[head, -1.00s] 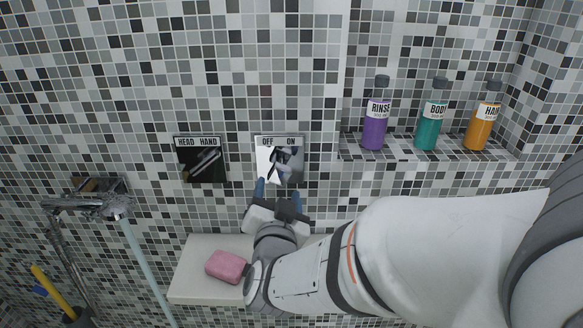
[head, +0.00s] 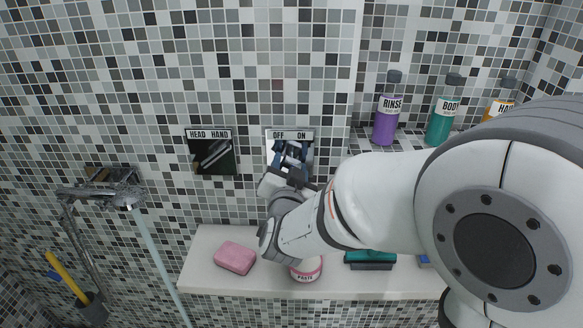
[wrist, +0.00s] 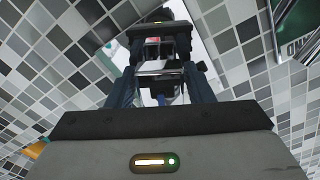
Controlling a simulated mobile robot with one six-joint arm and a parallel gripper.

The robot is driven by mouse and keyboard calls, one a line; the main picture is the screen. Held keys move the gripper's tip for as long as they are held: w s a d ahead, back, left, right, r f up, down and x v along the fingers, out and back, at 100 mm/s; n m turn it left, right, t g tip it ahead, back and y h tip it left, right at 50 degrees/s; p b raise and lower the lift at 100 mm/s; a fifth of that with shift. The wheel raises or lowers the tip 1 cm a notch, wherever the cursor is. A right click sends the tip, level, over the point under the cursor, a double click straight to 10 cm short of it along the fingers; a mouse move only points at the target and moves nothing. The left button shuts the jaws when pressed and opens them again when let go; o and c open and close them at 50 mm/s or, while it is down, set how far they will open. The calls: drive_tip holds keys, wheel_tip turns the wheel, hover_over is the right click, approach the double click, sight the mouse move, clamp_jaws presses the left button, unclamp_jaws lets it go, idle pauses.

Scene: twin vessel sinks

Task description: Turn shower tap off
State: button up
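The shower tap is a shiny mirror-like plate (head: 291,135) on the tiled wall, marked OFF at left and ON at right. My gripper (head: 292,157) is in front of it, and its fingers cover most of the plate's middle, including the handle. In the wrist view my gripper (wrist: 161,88) shows its two fingers apart, with a metal handle (wrist: 160,69) between them. The plate's reflection of my gripper makes contact hard to judge. The way the handle points cannot be told clearly.
A second plate marked HEAD HAND (head: 211,153) is left of the tap. A shower head with hose (head: 100,195) hangs further left. Below, a white ledge (head: 205,270) holds pink soap (head: 235,258) and a paste jar (head: 306,268). Bottles (head: 386,115) stand on a shelf at right.

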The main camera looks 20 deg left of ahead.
drive_tip(key=c, duration=0.7)
drive_tip(key=n, duration=0.5)
drive_tip(key=shift+n+b, duration=0.3)
drive_tip(key=shift+b, duration=0.05)
drive_tip(key=o, duration=1)
drive_tip(key=v, duration=0.7)
drive_tip(key=shift+s+d+b, duration=0.15)
drive_tip(key=shift+s+b, duration=0.25)
